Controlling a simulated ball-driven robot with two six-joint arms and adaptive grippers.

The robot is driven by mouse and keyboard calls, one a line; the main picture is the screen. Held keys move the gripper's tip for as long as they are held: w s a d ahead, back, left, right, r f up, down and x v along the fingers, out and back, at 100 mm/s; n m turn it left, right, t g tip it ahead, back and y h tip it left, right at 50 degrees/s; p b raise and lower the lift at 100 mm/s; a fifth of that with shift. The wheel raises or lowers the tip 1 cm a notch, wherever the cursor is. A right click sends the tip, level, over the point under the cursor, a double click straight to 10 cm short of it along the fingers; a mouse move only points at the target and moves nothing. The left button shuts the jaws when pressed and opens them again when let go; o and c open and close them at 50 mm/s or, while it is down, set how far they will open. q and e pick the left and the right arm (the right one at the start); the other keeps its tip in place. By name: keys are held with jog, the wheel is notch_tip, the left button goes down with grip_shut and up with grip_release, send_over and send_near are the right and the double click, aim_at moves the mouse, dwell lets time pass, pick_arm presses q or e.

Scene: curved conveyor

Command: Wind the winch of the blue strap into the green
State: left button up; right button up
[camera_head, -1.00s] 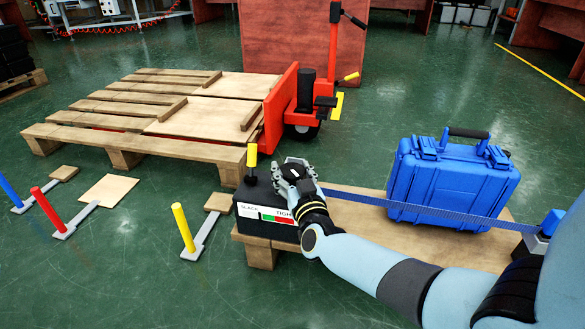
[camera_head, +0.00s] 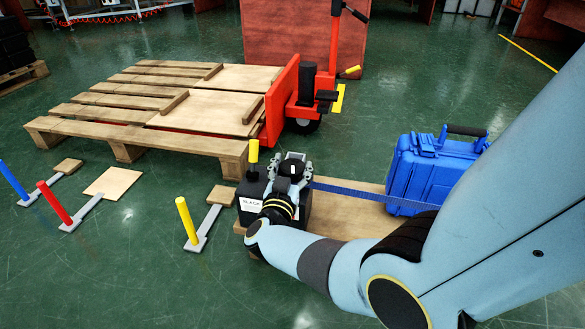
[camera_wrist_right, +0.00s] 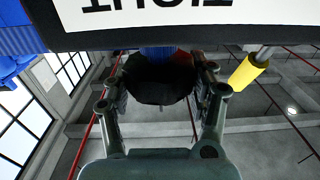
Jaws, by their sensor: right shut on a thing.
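The winch (camera_head: 250,190) is a black box on the pallet's left end. Its white label shows "SLACK"; my right arm hides the rest of the scale, so the pointer cannot be read. A yellow-gripped lever (camera_head: 253,150) stands on it, and the yellow grip shows in the right wrist view (camera_wrist_right: 248,72). My right gripper (camera_head: 292,168) is at the winch, its fingers closed on a dark, many-sided knob (camera_wrist_right: 158,82). The blue strap (camera_head: 360,193) runs right from the winch across the blue case (camera_head: 432,170). My left gripper is not in view.
Yellow (camera_head: 187,220), red (camera_head: 54,203) and blue (camera_head: 14,183) posts stand on the floor at left. A wooden pallet (camera_head: 140,140) with a red pallet truck (camera_head: 305,105) is behind the winch. Green floor is clear in front at left.

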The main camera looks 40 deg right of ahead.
aim_at(292, 168)
jog(key=shift+f+m+g+h, duration=0.1)
jog(key=shift+m+g+h, duration=0.2)
jog(key=shift+g, duration=0.1)
jog(key=o, duration=1.2)
jog(key=shift+c, duration=0.2)
notch_tip(292, 168, up, 10)
jog(key=shift+r, duration=0.1)
jog(key=shift+s, duration=0.1)
